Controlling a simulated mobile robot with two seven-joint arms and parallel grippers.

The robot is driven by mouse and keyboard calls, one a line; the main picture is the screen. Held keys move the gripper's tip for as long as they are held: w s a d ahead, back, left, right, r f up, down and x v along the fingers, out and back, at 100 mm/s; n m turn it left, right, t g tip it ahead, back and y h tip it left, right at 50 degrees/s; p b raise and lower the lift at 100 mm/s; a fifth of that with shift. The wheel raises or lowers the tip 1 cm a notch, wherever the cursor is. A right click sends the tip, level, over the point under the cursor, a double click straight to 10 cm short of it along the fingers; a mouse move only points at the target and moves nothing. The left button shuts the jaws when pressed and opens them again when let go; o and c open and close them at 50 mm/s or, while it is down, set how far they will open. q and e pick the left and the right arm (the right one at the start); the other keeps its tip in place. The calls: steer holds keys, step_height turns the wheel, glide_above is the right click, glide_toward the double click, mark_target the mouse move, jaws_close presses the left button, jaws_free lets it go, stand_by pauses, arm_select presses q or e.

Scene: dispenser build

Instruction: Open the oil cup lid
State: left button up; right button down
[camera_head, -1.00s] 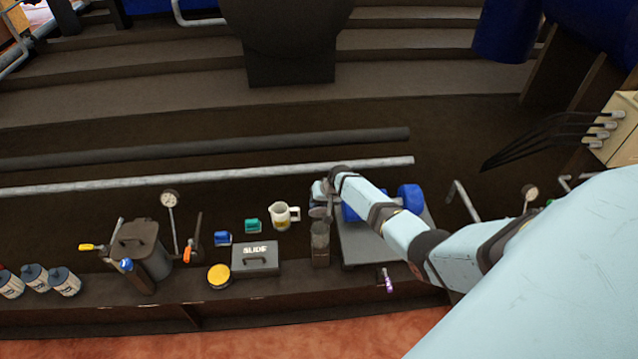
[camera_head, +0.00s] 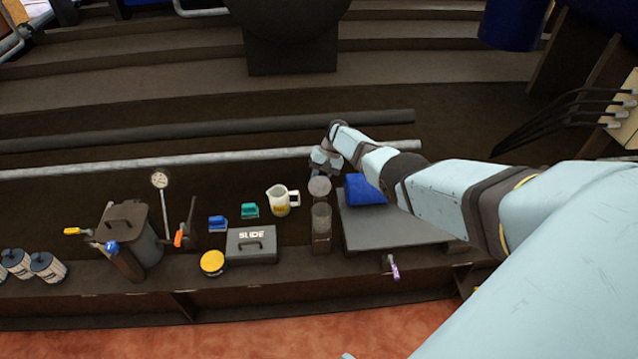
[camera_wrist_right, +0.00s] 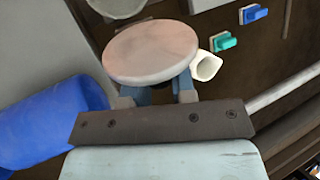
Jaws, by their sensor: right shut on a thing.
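The oil cup (camera_head: 321,236) is a clear, dark-looking cylinder on the bench, left of the grey plate. Its round grey lid (camera_head: 319,187) is off the cup's mouth, on the far side. The lid also shows as a pale disc in the right wrist view (camera_wrist_right: 150,52), with part of what looks like the cup's rim (camera_wrist_right: 118,7) beyond it. My right gripper (camera_head: 318,172) is shut on the lid at its far edge; its blue-grey fingers (camera_wrist_right: 155,93) are partly hidden under the disc. I cannot tell whether a hinge joins lid and cup. My left gripper is out of view.
A blue cylinder (camera_head: 365,189) lies on the grey plate (camera_head: 375,233), close to my right arm. A white jug (camera_head: 279,201), a SLIDE box (camera_head: 251,246) and a yellow-topped tin (camera_head: 212,263) stand left of the cup. A long pale pipe (camera_head: 150,164) runs behind.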

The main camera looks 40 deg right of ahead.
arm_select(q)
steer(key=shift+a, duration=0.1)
arm_select(e)
steer(key=shift+f, duration=0.1)
steer(key=c, duration=1)
jaws_free()
arm_select(q)
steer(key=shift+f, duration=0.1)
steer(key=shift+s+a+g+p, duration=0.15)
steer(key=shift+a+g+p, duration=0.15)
steer(key=shift+p, duration=1.35)
arm_select(e)
steer(key=shift+v, duration=6.9)
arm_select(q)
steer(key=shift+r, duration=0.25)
arm_select(e)
steer(key=shift+w, duration=0.1)
